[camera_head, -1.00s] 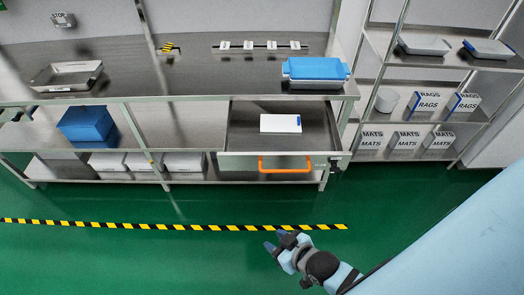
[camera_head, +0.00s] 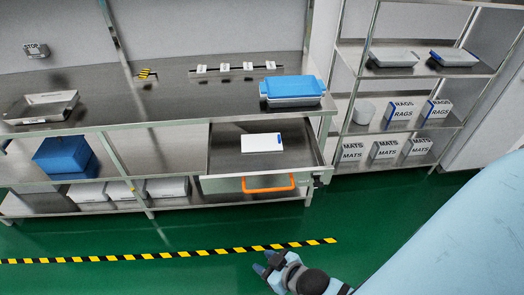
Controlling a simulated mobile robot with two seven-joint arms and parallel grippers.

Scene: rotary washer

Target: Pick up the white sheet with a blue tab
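The white sheet (camera_head: 261,143) lies flat in the open drawer (camera_head: 223,160) under the bench top. Its blue tab (camera_head: 280,138) is at its right end. The drawer has an orange handle (camera_head: 268,184) on its front. My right gripper (camera_head: 264,264) is low in the picture, in front of the drawer and well apart from the sheet. Its dark fingers are small, and whether they are parted is hard to tell. My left gripper is out of view.
A blue-lidded tray (camera_head: 291,91) stands on the bench top (camera_head: 180,100) above the drawer. A metal tray (camera_head: 42,107) is at the left. A rack (camera_head: 350,100) with boxes stands at the right. Green floor with a striped line (camera_head: 180,254) is clear before the bench.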

